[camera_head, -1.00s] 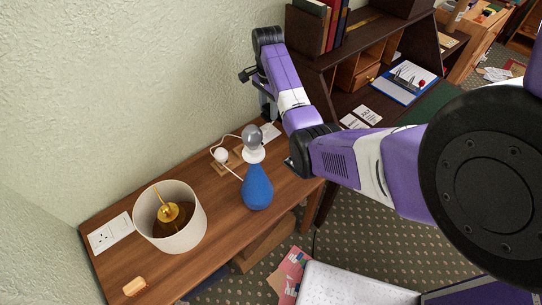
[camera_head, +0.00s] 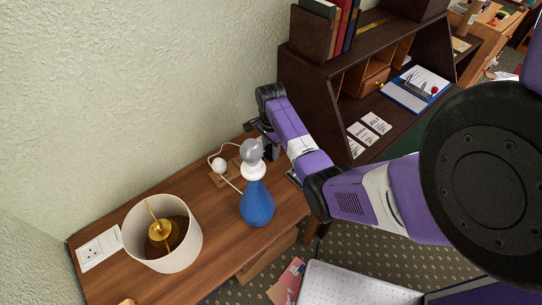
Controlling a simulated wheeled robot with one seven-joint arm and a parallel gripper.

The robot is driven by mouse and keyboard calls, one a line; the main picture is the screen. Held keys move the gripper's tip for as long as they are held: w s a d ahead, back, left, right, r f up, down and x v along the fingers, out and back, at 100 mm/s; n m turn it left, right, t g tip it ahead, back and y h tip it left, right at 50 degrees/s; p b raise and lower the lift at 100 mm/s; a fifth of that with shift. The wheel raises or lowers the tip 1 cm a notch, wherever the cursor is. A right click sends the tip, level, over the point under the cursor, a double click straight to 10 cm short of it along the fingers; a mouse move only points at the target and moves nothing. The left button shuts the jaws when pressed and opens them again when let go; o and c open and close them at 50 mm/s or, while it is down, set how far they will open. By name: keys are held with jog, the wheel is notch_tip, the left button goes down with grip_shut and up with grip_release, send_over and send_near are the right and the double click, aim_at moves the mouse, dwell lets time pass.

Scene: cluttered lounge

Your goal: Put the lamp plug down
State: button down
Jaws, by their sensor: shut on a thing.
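The lamp has a blue base (camera_head: 257,204) with a white neck and a clear bulb (camera_head: 251,151), standing upright on the wooden table (camera_head: 215,243). A white cord runs behind it, past a small round white piece (camera_head: 219,165) on a wooden block. My gripper (camera_head: 269,151) points down at the table's back edge, behind and right of the bulb. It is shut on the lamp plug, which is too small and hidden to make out. I cannot tell whether the plug touches the table.
A cream lampshade (camera_head: 183,247) with a brass fitting stands on the table's left part. A dark bookshelf desk (camera_head: 308,72) stands to the right. Bare tabletop lies around the lamp.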

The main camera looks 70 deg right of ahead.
aim_at(271, 157)
jog(key=shift+f+b, duration=1.3)
jog(key=shift+f, duration=0.6)
jog(key=shift+f, duration=0.1)
jog(key=shift+f, duration=0.35)
jog(key=c, duration=0.9)
grip_release()
jog(key=shift+o, duration=0.2)
notch_tip(271, 157, up, 13)
